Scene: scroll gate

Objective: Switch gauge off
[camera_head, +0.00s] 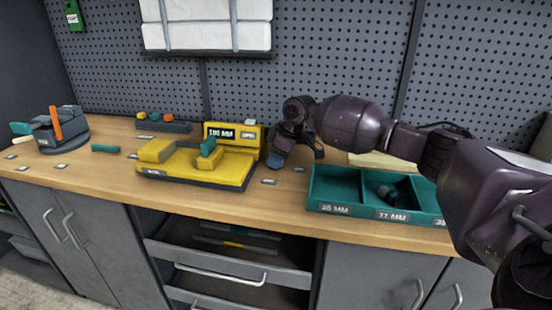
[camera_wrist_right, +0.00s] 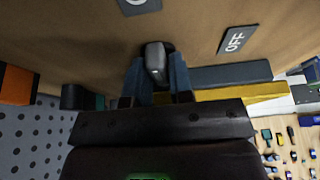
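The yellow gauge (camera_head: 200,165) stands on the wooden bench in the head view. Its lit display (camera_head: 220,133) reads 100 MM. My right gripper (camera_head: 277,160) reaches down to the bench just right of the gauge and hides the switch there. In the right wrist view, a grey switch lever (camera_wrist_right: 155,62) on a dark base sits between the two blue fingertips of my right gripper (camera_wrist_right: 156,75). The fingers appear shut on it. An OFF label (camera_wrist_right: 237,40) lies on the bench to the lever's right. A second, cut-off label (camera_wrist_right: 140,5) lies at the top edge. My left gripper is out of view.
A teal divided tray (camera_head: 340,184) with a dark round part (camera_head: 388,192) stands to the right, under my right arm. A grey fixture with an orange lever (camera_head: 57,125) is at the far left. A teal bar (camera_head: 106,148) lies between. An open drawer (camera_head: 220,262) is below.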

